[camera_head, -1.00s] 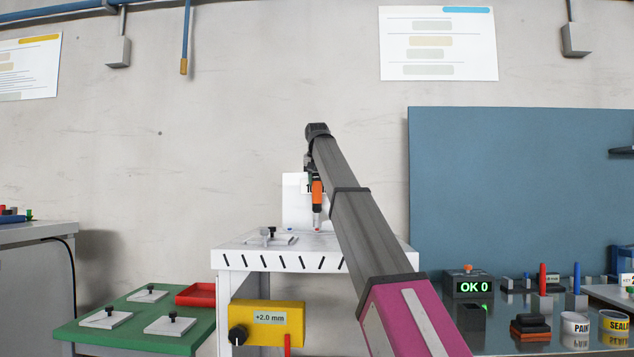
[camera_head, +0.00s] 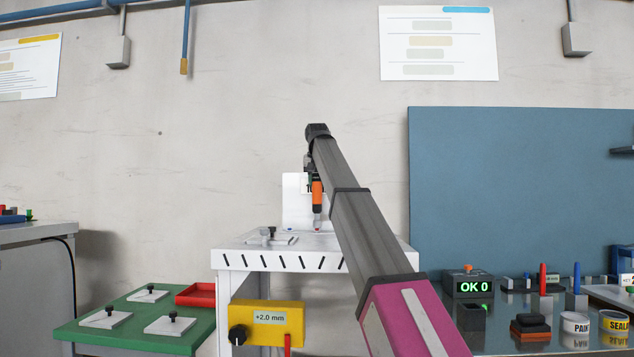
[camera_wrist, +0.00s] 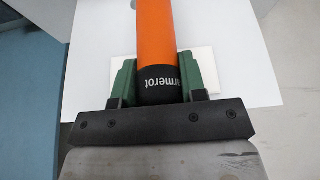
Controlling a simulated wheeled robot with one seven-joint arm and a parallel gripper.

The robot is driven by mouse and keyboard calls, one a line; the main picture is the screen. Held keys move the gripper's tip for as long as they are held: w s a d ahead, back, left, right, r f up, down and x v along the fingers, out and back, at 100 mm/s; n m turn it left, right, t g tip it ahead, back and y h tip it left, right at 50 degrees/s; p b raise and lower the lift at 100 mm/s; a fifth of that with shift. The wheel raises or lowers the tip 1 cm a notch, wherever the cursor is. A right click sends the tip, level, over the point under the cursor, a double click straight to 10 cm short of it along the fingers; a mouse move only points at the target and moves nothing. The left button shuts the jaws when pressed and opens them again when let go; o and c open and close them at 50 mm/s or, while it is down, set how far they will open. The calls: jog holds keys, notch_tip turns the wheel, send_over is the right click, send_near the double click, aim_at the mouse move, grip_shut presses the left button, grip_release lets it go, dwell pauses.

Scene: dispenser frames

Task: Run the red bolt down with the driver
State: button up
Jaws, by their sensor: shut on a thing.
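The red bolt shows only as a small red spot (camera_head: 317,229) at the driver's tip. The tip is at or just above it; I cannot tell if they touch. In the wrist view the bolt and the driver's tip are hidden.
A plate with a black knob (camera_head: 272,231) lies left of the driver on the white table (camera_head: 228,259). A white upright panel (camera_head: 294,212) stands behind. A yellow box (camera_head: 268,337) reads "+2.0 mm". A green table (camera_head: 90,335) stands left.

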jog(key=shift+f, duration=0.9)
dwell(2.2)
jog(key=shift+r, duration=2.55)
